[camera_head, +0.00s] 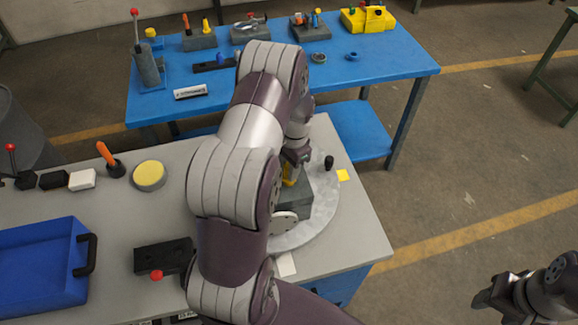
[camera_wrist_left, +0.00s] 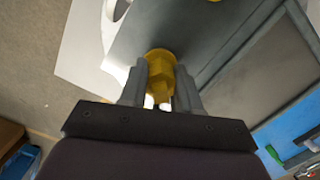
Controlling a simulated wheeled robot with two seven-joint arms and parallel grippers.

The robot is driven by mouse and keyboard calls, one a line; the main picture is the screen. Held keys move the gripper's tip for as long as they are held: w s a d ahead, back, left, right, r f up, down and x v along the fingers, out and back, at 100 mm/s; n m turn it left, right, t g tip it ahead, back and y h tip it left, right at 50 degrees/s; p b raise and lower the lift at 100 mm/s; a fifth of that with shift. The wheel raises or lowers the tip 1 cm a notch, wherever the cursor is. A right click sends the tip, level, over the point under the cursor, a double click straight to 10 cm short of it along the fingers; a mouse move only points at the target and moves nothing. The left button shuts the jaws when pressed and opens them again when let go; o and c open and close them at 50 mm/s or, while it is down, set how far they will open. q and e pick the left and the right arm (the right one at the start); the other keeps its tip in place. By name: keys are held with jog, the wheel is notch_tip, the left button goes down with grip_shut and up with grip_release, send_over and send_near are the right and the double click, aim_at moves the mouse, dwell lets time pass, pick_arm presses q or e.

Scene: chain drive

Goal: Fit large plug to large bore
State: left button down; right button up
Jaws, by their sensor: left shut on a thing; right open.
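My left gripper (camera_head: 292,170) is over the round grey plate on the near table, at the dark grey block (camera_head: 295,205). In the left wrist view its two fingers (camera_wrist_left: 160,92) are shut on a yellow hex-headed plug (camera_wrist_left: 160,68). The plug's wide end is at the face of the grey block (camera_wrist_left: 185,35); I cannot tell whether it sits in a bore. No open bore shows, and my left arm hides part of the block in the head view. My right gripper (camera_head: 500,298) is open and empty at the lower right, away from the table.
The round plate (camera_head: 322,215) also bears a black knob (camera_head: 329,162). Left on the near table are a blue bin (camera_head: 40,265), a yellow-topped disc (camera_head: 149,176), an orange-handled tool (camera_head: 106,153) and a black block (camera_head: 160,255). A blue table (camera_head: 400,60) with several fixtures stands behind.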

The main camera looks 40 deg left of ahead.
pick_arm(q)
jog(key=shift+f+b, duration=0.55)
jog(key=shift+f, duration=0.35)
jog(key=c, duration=0.7)
grip_release()
jog(key=shift+r, duration=0.1)
jog(key=shift+c, duration=0.2)
jog(key=r+b, duration=0.1)
jog(key=r, duration=0.2)
jog(key=r+b, duration=0.1)
jog(key=r, duration=0.2)
jog(key=w+r+b, duration=0.1)
jog(key=r, duration=0.2)
jog(key=shift+w+d+r, duration=0.1)
jog(key=shift+d+r, duration=0.1)
jog(key=shift+r, duration=0.1)
notch_tip(320, 180, up, 3)
jog(key=shift+d+f+p, duration=0.1)
jog(key=shift+f+p, duration=0.1)
jog(key=shift+p, duration=0.65)
jog(key=shift+w+r, duration=0.15)
jog(key=shift+r, duration=0.05)
